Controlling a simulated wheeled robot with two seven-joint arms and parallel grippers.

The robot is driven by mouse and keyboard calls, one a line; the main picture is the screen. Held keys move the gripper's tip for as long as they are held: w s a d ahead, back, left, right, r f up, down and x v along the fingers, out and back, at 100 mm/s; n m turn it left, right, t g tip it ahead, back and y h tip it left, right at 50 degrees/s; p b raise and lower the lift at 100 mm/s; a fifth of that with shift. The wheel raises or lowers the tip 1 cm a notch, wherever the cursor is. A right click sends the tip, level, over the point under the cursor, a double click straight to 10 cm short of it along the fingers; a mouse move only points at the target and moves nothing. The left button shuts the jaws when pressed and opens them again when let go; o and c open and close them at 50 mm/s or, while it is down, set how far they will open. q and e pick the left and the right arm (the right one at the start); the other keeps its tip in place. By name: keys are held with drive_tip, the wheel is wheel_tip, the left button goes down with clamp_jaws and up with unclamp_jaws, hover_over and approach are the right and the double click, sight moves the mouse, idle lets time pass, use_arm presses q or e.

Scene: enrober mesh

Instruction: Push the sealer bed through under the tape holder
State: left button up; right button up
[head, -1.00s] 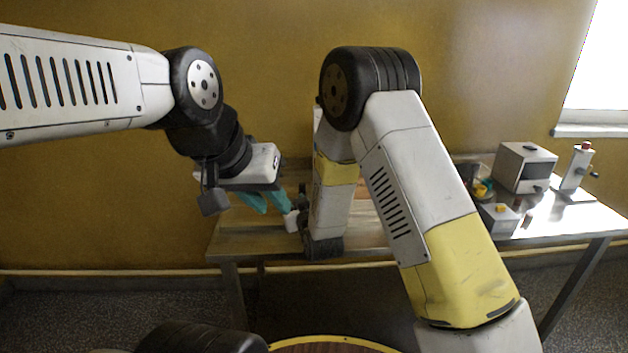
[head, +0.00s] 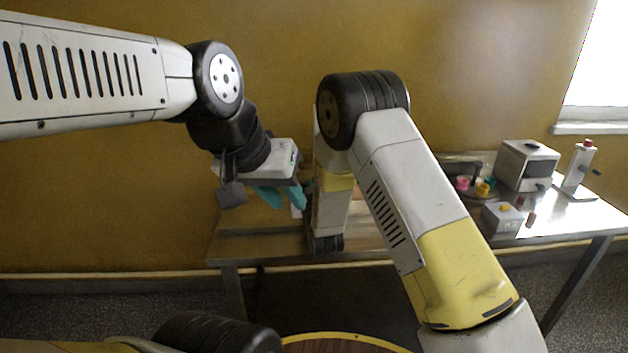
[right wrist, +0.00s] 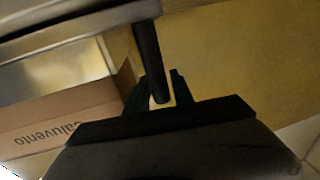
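My left gripper (head: 284,198) has teal fingers, which hang over the left part of the wooden table. The fingers look apart, with nothing clearly seen between them. A small white piece (head: 297,210) shows just below its fingertips; I cannot tell what it belongs to. My right gripper is hidden behind its own arm in the head view. In the right wrist view its dark teal fingers (right wrist: 157,90) stand on either side of a dark rod (right wrist: 150,60); I cannot tell whether they grip it. I cannot make out the sealer bed or tape holder; my right forearm covers the middle of the table.
A cardboard box (right wrist: 60,115) with printed letters lies left in the right wrist view.

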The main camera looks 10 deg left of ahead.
drive_tip(key=shift+w+a, duration=0.3)
drive_tip(key=shift+w, duration=0.35)
clamp_jaws()
idle(1.0)
